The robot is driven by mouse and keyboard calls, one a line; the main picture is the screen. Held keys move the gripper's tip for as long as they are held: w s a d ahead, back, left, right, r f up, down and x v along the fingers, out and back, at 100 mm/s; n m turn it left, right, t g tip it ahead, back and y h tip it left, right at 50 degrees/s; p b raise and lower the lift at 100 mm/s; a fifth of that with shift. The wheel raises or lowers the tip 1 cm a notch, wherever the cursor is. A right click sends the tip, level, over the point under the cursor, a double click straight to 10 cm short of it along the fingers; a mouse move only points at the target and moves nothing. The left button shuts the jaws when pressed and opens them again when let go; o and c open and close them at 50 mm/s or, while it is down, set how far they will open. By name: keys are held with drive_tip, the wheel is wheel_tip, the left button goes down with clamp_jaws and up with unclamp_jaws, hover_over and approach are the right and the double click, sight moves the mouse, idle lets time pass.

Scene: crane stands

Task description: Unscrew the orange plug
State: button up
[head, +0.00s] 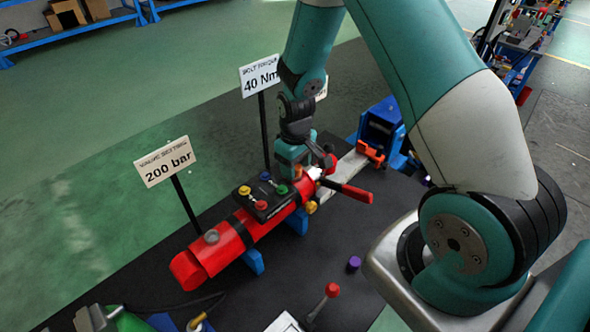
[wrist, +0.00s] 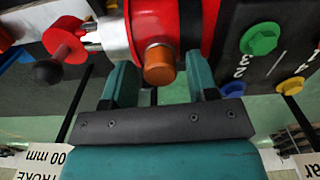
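The orange plug (wrist: 160,64) sticks out of the red cylinder near its silver end, in the wrist view. My gripper (wrist: 160,78) is open, with one teal finger on each side of the plug and a visible gap to both. The fingertips reach up close to the red cylinder (wrist: 160,20). In the head view my gripper (head: 297,160) is above the right end of the red cylinder (head: 240,235).
A black block (head: 262,204) with coloured knobs sits on the cylinder, close beside my gripper. A red lever (head: 347,191) juts out to the right. Sign posts for 200 bar (head: 168,162) and 40 Nm (head: 260,76) stand behind. A purple cap (head: 354,263) lies on the dark tabletop.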

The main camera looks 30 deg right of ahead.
clamp_jaws()
drive_tip(key=shift+r, duration=0.1)
drive_tip(key=n, duration=0.5)
drive_tip(key=shift+n, duration=0.3)
drive_tip(key=n, duration=0.4)
drive_tip(key=shift+n, duration=0.3)
